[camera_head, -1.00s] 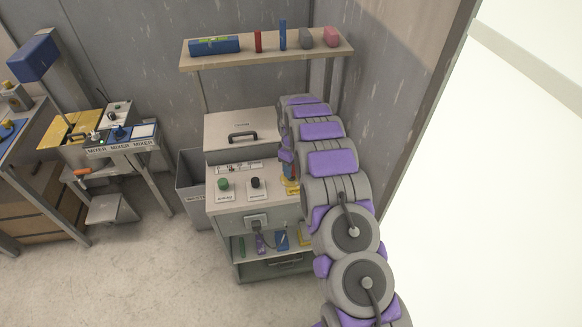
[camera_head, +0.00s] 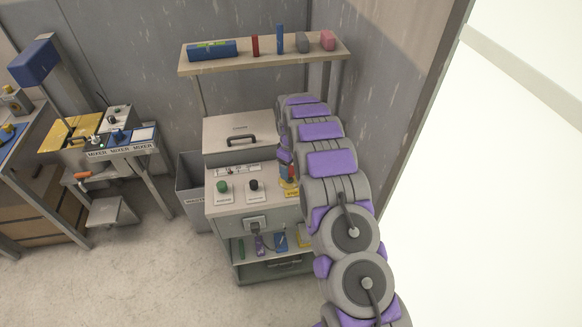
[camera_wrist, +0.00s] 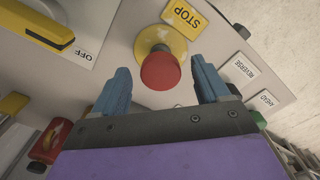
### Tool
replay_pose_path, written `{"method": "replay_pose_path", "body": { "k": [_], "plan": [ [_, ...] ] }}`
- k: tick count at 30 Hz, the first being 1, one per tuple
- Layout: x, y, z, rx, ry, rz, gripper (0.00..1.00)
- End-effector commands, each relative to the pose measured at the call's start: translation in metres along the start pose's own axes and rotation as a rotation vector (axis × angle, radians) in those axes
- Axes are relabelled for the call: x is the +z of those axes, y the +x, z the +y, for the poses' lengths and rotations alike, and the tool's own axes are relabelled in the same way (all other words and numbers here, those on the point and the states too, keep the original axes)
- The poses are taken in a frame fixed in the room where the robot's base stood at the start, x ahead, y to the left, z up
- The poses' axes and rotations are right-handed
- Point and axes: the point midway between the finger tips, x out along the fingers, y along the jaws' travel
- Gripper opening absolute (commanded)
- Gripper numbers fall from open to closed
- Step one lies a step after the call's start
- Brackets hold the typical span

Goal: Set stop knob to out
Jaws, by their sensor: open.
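The red stop knob (camera_wrist: 161,70) is a round mushroom head on a yellow base, beside a yellow STOP label (camera_wrist: 185,17) in the wrist view. My gripper (camera_wrist: 160,64) is open, with its two blue fingers on either side of the knob. A gap shows between each finger and the red head, so I see no contact. In the head view my arm covers much of the control panel's right side. A bit of red (camera_head: 291,171) and a yellow patch (camera_head: 290,188) show there beside my arm. How far the knob stands out is hard to tell.
A yellow switch handle (camera_wrist: 40,22) with an OFF label is at the wrist view's upper left. REVERSE and AHEAD labels lie right. On the panel are a green button (camera_head: 222,187) and black knob (camera_head: 254,185). A shelf (camera_head: 265,62) with small objects hangs above.

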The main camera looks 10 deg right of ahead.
Motion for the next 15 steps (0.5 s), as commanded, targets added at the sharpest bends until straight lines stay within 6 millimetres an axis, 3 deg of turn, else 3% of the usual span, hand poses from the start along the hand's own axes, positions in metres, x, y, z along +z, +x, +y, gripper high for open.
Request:
{"method": "replay_pose_path", "body": {
  "k": [5, 15],
  "plan": [
    [-0.001, -0.027, 0.001, 0.004, 0.0, 0.005, 0.75],
    [0.0, -0.102, 0.002, 0.001, 0.0, 0.002, 0.75]
  ]
}}
